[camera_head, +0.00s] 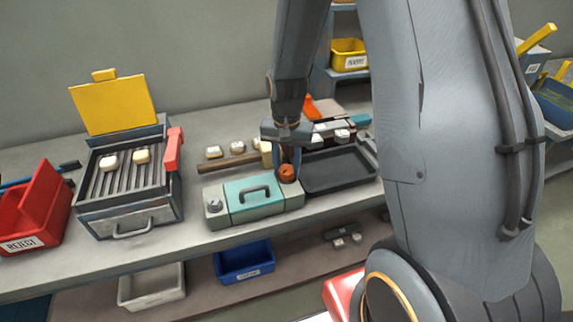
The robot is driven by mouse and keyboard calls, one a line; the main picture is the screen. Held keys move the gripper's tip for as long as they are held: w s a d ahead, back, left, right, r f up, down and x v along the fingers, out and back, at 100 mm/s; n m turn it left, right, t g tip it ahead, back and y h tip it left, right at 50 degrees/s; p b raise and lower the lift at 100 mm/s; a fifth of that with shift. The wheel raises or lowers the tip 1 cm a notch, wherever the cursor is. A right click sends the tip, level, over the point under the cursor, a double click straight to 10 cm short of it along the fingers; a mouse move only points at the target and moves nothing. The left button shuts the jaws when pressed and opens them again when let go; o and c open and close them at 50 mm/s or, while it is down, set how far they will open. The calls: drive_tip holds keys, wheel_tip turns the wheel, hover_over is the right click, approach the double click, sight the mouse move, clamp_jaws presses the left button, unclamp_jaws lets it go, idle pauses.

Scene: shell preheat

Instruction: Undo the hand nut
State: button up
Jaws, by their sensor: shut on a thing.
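The hand nut (287,172) is a small orange-red knob on the right end of a grey and teal box (240,205) with a dark handle on its lid. My gripper (287,160) points down from above, with its fingers at the nut, and is shut on it. The fingertips are small in this view, so the exact contact is hard to see. A second fastener, a grey knob (214,206), sits on the left end of the box.
A grill-like unit (128,195) with a raised yellow lid (115,104) stands left, beside a red reject bin (30,220). A dark tray (338,170) lies just right of the box. Several pale blocks and a brown rod (228,162) lie behind. Bins sit on the lower shelf.

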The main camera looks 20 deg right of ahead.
sight(287, 170)
drive_tip(key=n+p, duration=0.1)
drive_tip(key=n, duration=0.4)
drive_tip(key=shift+r+n, duration=0.1)
drive_tip(key=shift+n, duration=0.3)
drive_tip(key=shift+w+n, duration=0.1)
drive_tip(key=shift+n, duration=2.2)
drive_tip(key=shift+p, duration=0.3)
drive_tip(key=o, duration=1.1)
drive_tip(key=shift+c, duration=0.2)
drive_tip(key=shift+r+b, duration=1)
drive_tip(key=shift+r, duration=2.85)
drive_tip(key=s+m+t+b, duration=0.1)
drive_tip(key=s+m, duration=0.3)
drive_tip(key=s, duration=0.9)
drive_tip(key=shift+r+b, duration=0.45)
